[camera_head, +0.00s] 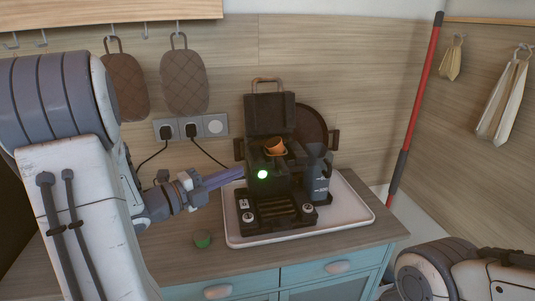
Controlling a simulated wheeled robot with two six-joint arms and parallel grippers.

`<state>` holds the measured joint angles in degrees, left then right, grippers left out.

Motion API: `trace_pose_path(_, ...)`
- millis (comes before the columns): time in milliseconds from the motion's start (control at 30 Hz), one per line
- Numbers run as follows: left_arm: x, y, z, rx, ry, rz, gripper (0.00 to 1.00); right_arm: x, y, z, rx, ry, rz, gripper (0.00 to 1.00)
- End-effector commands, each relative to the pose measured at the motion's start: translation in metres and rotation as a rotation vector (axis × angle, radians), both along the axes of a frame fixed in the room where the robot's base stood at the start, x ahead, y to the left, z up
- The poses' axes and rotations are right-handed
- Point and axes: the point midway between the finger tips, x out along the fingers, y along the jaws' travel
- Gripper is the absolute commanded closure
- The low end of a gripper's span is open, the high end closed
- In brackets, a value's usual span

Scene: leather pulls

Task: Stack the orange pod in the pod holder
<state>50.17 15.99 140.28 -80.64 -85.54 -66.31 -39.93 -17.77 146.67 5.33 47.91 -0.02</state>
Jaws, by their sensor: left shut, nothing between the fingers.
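The orange pod (276,145) sits tilted in the open top of the black coffee machine (270,205), below its raised lid (270,114). An orange-brown rim shows just under the pod; I cannot tell whether this is the pod holder or whether the pod is fully seated. My left gripper (238,175) comes in from the left. It is shut and empty, with its tips close to the machine's left front side, near a glowing green light (262,174). I cannot tell whether they touch. Only part of my right arm shows at bottom right; its gripper is out of view.
The machine stands on a white tray (345,220) on the wooden counter (180,265). A dark bottle-like part (318,175) stands at the machine's right. A round dark pan (312,125) is behind. Cables run from wall sockets (191,130).

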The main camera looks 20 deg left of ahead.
Motion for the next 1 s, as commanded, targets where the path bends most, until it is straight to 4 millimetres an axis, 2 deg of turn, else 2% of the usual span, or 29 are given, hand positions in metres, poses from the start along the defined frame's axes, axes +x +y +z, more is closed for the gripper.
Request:
trace_pose_path(167,0.014,-0.011,0.004,0.001,-0.010,-0.014,1.00,0.000,0.000,0.008,0.000,0.000,0.000,1.00)
trace_pose_path(567,0.087,-0.054,0.004,0.000,-0.006,-0.013,1.00,0.000,0.000,0.036,0.000,0.000,0.000,1.00)
trace_pose_path(800,0.117,-0.041,0.003,0.001,-0.008,-0.007,1.00,0.000,0.000,0.050,0.000,0.000,0.000,1.00)
trace_pose_path(1000,0.123,-0.039,0.002,0.001,-0.008,-0.007,1.00,0.000,0.000,0.051,0.000,0.000,0.000,1.00)
